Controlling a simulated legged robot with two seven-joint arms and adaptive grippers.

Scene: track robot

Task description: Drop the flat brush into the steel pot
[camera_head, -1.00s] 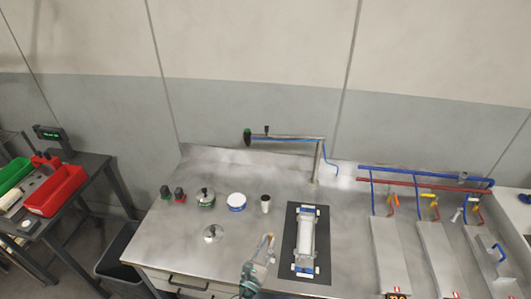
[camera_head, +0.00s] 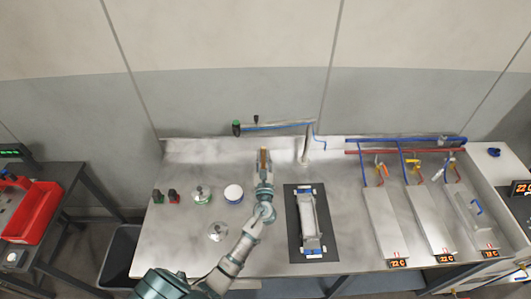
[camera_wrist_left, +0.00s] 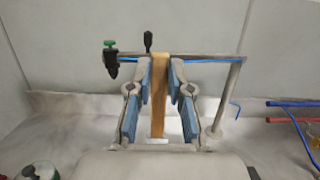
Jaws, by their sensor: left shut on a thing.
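My left gripper (camera_head: 264,162) is shut on the flat brush (camera_head: 264,155), over the back middle of the steel bench. In the left wrist view the brush's orange-brown strip (camera_wrist_left: 159,95) stands upright between the two blue-padded fingers (camera_wrist_left: 160,80). I cannot make out its bristles. No object is clearly recognisable as the steel pot. A small round metallic item with a dark knob and green band (camera_head: 202,193) stands left of my arm. A flat round metallic piece (camera_head: 217,231) lies nearer the front. My right gripper is not in view.
A white tub with a blue band (camera_head: 233,193) stands left of my gripper. A dark mat (camera_head: 294,240) with a long tray lies to the right. A pipe arm (camera_head: 285,126) spans the back. Troughs (camera_head: 383,225) fill the right side.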

